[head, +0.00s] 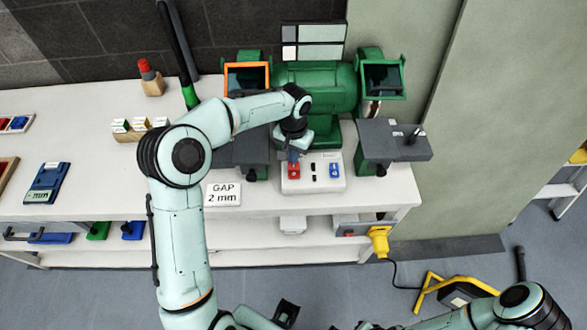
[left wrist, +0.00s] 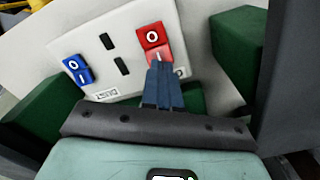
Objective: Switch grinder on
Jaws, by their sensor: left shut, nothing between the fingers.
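The green bench grinder (head: 318,88) stands at the back of the white bench. In front of it is a white switch box (head: 315,184) with a red rocker switch (head: 294,171) and a blue rocker switch (head: 334,170). In the left wrist view the red rocker (left wrist: 153,38) is marked O and I, and the blue rocker (left wrist: 77,70) sits to its left. My left gripper (left wrist: 158,68) is shut and empty, its tips at the I end of the red rocker. I cannot tell whether they press it.
Grey tool rests (head: 392,142) flank the switch box. A sign reading "GAP 2 mm" (head: 223,194) lies to its left. A yellow plug (head: 379,241) hangs at the bench's right end, and a yellow-framed foot pedal (head: 430,289) is on the floor.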

